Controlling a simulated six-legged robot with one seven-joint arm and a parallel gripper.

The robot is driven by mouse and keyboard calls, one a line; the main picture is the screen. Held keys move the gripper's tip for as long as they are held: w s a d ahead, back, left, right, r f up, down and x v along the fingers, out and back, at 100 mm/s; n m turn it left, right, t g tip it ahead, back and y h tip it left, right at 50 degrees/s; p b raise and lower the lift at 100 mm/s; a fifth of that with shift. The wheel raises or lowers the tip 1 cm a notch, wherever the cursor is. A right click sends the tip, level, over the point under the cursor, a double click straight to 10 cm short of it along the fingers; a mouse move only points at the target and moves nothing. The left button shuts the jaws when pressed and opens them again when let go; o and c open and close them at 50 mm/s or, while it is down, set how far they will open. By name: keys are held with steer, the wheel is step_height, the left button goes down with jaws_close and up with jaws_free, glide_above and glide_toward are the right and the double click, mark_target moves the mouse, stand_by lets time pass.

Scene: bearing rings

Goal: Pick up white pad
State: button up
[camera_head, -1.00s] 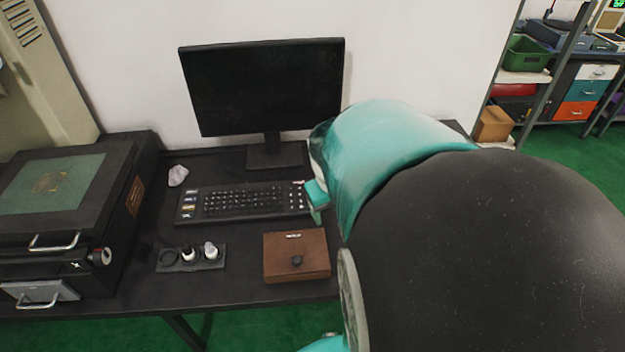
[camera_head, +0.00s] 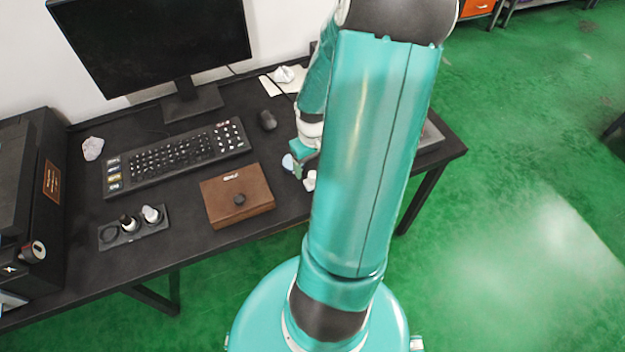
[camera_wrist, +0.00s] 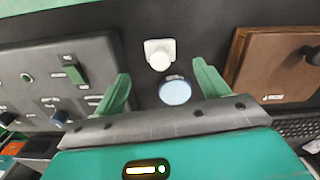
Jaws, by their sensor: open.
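A small white piece (camera_wrist: 159,53) with a squarish base and a rounded top lies on the black table. It is the nearest match for the white pad and also shows in the head view (camera_head: 310,181), partly beside my arm. A pale blue round disc (camera_wrist: 174,91) is close to it and shows in the head view (camera_head: 288,161). My gripper (camera_wrist: 162,68) is open and empty, its green fingers on either side of the disc in the wrist view, with the white piece just beyond the tips. In the head view my gripper (camera_head: 302,160) is partly hidden by my arm.
A brown box (camera_head: 237,196) and a keyboard (camera_head: 177,158) lie to the left. A grey control panel box (camera_wrist: 62,90) stands on the other side. A mouse (camera_head: 267,120) and a white sheet (camera_head: 270,87) lie farther back.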

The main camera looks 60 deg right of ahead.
mark_target(313, 174)
steer(key=shift+a+f, duration=0.1)
steer(key=shift+f, duration=3.45)
steer(key=c, duration=1.2)
steer(key=shift+r, duration=0.25)
